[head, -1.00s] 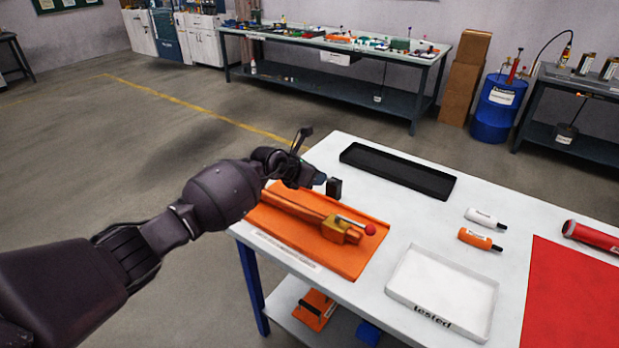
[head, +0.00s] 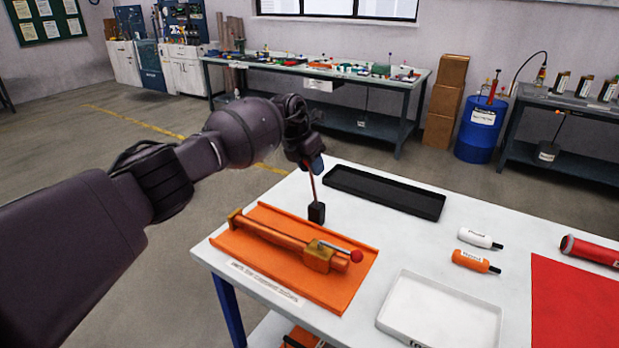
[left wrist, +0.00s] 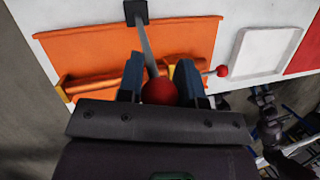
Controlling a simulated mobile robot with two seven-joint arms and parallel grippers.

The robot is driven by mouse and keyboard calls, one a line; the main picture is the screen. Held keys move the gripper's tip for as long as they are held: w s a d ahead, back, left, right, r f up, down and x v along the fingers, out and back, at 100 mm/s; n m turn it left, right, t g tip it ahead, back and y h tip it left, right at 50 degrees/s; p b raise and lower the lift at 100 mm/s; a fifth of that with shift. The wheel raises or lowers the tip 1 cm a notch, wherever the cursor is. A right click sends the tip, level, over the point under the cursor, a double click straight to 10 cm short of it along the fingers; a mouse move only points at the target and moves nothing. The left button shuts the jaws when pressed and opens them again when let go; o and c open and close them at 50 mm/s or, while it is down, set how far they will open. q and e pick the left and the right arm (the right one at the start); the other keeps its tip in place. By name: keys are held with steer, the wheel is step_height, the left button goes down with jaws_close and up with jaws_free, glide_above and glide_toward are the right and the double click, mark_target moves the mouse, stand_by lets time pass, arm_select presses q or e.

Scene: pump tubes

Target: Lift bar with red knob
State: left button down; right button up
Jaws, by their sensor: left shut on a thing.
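My left gripper (head: 312,168) is raised above the far edge of the orange tray and shut on a thin bar (head: 313,187). The bar slopes down from the jaws to a black block (head: 316,212). In the left wrist view the bar (left wrist: 150,58) runs from the black block (left wrist: 136,12) to a red knob (left wrist: 160,91) close to me, between the two fingers (left wrist: 158,78). The fingers hide the knob in the head view. I cannot tell if the block touches the table. My right gripper is not in view.
The orange tray (head: 335,295) holds a pump tube (head: 275,238) whose rod ends in another red ball (head: 357,256). A black tray (head: 390,203), a white tray (head: 395,328), two small bottles (head: 480,238) (head: 470,260) and a red mat (head: 575,310) share the white table.

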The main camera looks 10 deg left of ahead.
arm_select(q)
steer(key=shift+w+d+f+g+b, duration=0.1)
steer(key=shift+w+f+g+b, duration=0.2)
steer(key=shift+w+d+r+g+b, duration=0.2)
steer(key=shift+w+g+b, duration=0.1)
steer(key=shift+w+b, duration=0.25)
steer(key=shift+r+y, duration=0.2)
steer(key=shift+y, duration=0.1)
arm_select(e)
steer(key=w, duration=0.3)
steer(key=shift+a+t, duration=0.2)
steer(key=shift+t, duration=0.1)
arm_select(q)
steer(key=shift+r, duration=0.15)
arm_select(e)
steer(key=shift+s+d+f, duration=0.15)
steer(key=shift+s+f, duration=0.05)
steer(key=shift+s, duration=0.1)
arm_select(q)
steer(key=c, duration=0.8)
jaws_free()
steer(key=shift+w, duration=0.1)
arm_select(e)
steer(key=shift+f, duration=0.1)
